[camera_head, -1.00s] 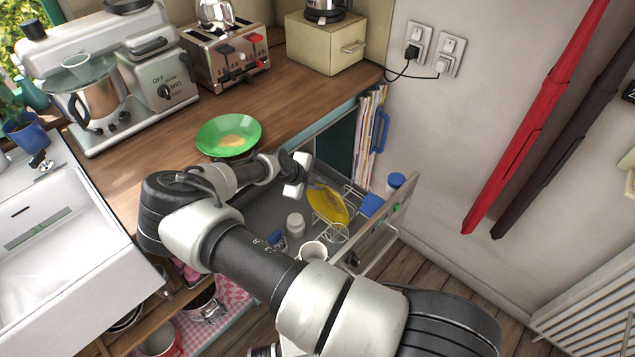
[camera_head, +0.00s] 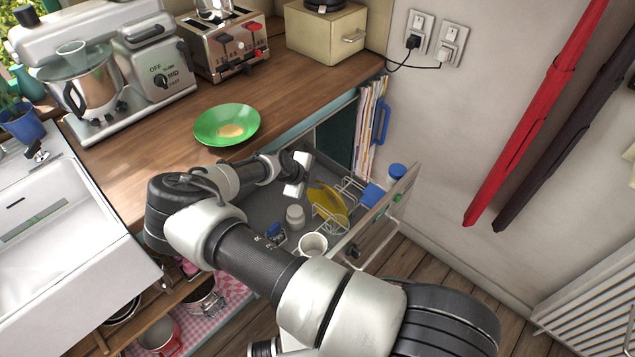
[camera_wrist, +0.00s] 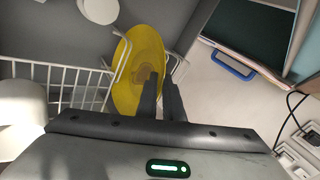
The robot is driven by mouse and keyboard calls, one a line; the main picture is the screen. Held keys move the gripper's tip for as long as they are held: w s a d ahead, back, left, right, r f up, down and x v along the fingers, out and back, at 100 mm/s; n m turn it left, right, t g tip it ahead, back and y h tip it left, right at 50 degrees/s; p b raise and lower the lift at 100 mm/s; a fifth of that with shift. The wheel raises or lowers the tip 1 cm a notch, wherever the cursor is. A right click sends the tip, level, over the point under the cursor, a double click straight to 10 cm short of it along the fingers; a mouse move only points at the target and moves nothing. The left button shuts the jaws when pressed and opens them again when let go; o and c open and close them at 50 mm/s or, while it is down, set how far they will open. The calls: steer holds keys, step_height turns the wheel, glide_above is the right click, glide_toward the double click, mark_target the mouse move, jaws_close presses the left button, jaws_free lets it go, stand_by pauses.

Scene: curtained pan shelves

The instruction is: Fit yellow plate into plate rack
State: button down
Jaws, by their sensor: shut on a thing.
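The yellow plate (camera_head: 327,205) stands steeply tilted inside the open drawer, among the white wires of the plate rack (camera_head: 350,190). In the wrist view, the plate (camera_wrist: 133,50) is gripped at its near edge. White rack wires (camera_wrist: 62,80) lie to its left, and short wire loops show on both sides of it. My gripper (camera_wrist: 160,98) is shut on the plate. In the head view, my gripper (camera_head: 311,186) is at the plate's upper left edge. I cannot tell whether the plate's lower edge rests on the rack's bottom.
A green plate (camera_head: 227,125) lies on the wooden counter (camera_head: 165,135).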

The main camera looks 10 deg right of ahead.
steer(key=shift+f, duration=0.3)
stand_by(0.7)
steer(key=c, duration=1.8)
jaws_free()
steer(key=v, duration=1.7)
steer(key=shift+a+r, duration=0.15)
